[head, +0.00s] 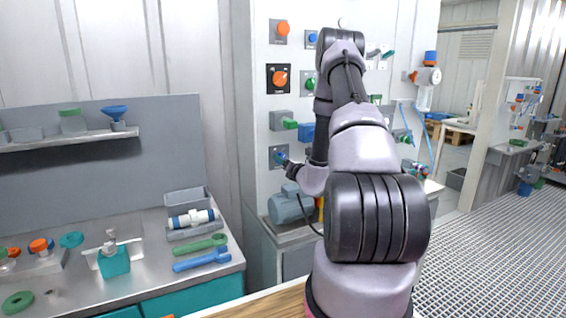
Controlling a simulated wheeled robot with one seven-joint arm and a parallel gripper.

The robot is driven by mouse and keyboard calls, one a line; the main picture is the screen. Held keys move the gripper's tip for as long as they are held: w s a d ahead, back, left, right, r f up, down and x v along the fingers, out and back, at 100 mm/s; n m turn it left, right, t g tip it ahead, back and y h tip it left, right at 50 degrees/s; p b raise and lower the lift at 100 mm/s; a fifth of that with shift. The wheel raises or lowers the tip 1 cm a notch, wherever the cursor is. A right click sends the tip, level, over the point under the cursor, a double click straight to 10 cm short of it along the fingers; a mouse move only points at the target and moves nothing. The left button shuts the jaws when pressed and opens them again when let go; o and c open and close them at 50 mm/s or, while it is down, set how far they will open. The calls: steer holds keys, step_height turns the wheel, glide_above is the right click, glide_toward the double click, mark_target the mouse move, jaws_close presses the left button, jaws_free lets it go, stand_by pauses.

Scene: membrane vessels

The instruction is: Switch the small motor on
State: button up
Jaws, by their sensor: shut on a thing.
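My arm reaches forward to a white upright panel (262,100). My gripper (285,160) is small in the view and shut on a blue knob (280,156) on a grey square plate (273,163) low on the panel. The fingers and my wrist hide part of the knob, so its angle cannot be read. A blue-grey small motor (288,207) sits on the ledge just below the plate, with a dark cable at its right. My arm hides part of the panel and the ledge right of the motor.
Above are an orange rotary switch (280,78) on a black plate, an orange knob (282,28) and a green-handled valve (290,124). Grating floor (480,240) is clear at right.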

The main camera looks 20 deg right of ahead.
steer(key=o, duration=1.3)
steer(key=shift+o, duration=0.2)
steer(key=shift+s, duration=0.1)
steer(key=s, duration=1)
steer(key=shift+s+d, duration=0.2)
steer(key=shift+s, duration=0.15)
